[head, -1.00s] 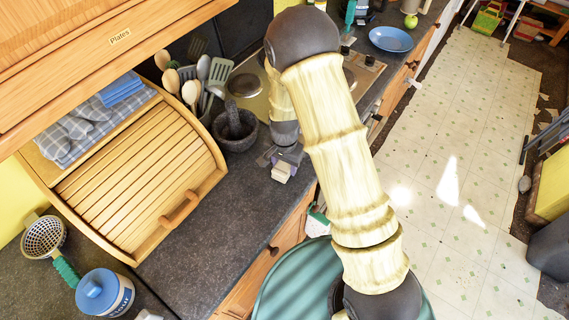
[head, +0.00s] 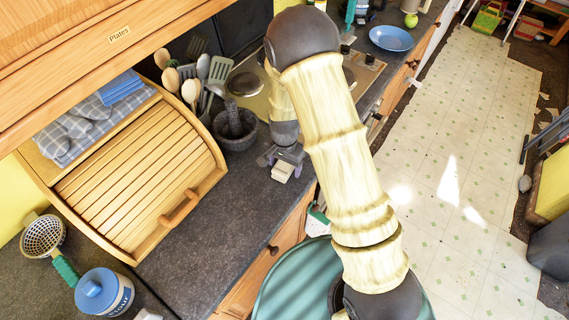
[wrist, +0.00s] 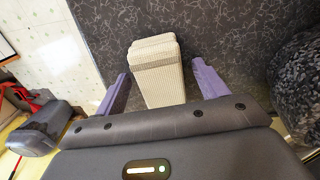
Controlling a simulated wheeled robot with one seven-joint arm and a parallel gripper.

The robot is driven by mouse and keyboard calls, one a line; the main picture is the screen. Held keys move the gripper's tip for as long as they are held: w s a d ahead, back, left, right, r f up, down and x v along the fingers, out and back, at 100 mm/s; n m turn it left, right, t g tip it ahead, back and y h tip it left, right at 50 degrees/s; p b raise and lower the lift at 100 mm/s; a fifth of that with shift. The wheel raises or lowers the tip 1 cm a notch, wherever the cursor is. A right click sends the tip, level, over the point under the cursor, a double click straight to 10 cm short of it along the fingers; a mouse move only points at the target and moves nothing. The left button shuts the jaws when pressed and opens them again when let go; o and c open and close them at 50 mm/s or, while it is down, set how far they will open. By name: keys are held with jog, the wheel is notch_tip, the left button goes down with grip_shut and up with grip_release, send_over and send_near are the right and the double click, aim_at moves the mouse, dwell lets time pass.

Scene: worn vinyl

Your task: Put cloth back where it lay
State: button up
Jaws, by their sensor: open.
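A cream, ribbed, folded cloth (wrist: 157,75) shows in the wrist view against the dark speckled countertop. My gripper (wrist: 161,82) is open, with one purple finger on each side of the cloth and a visible gap at both sides. In the head view the cloth (head: 283,172) is a small pale block near the counter's front edge, just below my gripper (head: 283,158). The part of the cloth nearest my palm is hidden in the wrist view.
A dark mortar with pestle (head: 235,127) stands left of my gripper. The roll-top bread bin (head: 135,175) carries a blue folded cloth (head: 121,88) and grey checked cloth (head: 75,130). The counter (head: 205,245) in front of the bin is clear. A blue plate (head: 390,39) lies farther back.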

dwell(0.4)
jog(key=shift+r+p, duration=3.15)
jog(key=shift+r, duration=0.85)
notch_tip(320, 180, up, 17)
jog(key=b, duration=0.3)
jog(key=shift+r, duration=0.2)
jog(key=s+d+f+n+t+b, duration=0.1)
jog(key=s+d+n, duration=0.5)
jog(key=s+d, duration=0.6)
jog(key=shift+s+d+f+t, duration=0.2)
jog(key=shift+d+f+t, duration=0.45)
jog(key=shift+d+t, duration=0.15)
